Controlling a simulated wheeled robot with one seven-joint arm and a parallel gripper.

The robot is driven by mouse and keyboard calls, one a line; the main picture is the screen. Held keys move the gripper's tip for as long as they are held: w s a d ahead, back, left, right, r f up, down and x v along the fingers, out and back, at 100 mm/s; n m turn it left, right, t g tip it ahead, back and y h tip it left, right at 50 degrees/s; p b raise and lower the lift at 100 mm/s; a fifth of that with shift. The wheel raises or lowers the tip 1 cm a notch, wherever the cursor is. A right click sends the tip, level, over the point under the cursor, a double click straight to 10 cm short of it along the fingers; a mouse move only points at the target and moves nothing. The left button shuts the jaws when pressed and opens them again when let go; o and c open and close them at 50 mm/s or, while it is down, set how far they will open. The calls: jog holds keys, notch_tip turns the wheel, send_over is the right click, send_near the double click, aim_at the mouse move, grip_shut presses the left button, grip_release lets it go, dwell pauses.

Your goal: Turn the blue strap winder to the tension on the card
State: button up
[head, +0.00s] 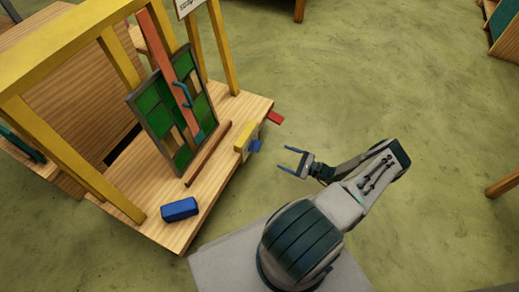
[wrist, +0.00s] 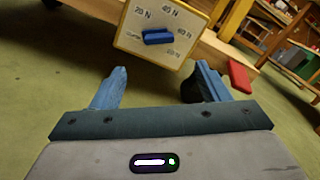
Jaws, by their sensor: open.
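The blue strap winder (wrist: 158,36) is a bar-shaped knob on a pale dial plate (wrist: 130,36) with a yellow edge. In the wrist view its long side lies nearly level. Marks 20 N, 40 N and 60 N stand around it, with another too small to read surely. In the head view the winder (head: 255,146) sticks out from the bench's right side. My gripper (head: 284,161) is open and empty, apart from the winder and facing it. In the wrist view its fingers (wrist: 160,72) frame the space below the winder. A white card (head: 187,6) is cut off at the top, its writing unreadable.
A green leaded panel (head: 160,112) stands on the wooden bench (head: 218,168) between yellow posts. A brown strip (head: 208,153) and a blue block (head: 180,209) lie there. A red piece (head: 275,118) juts out beyond the dial. Open floor lies to the right.

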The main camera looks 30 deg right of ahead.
aim_at(259, 146)
jog(key=b+x, duration=0.3)
jog(key=x, duration=1)
jog(key=shift+s, duration=0.1)
jog(key=shift+c, duration=0.3)
jog(key=shift+d+r, duration=0.1)
jog(key=c, duration=0.8)
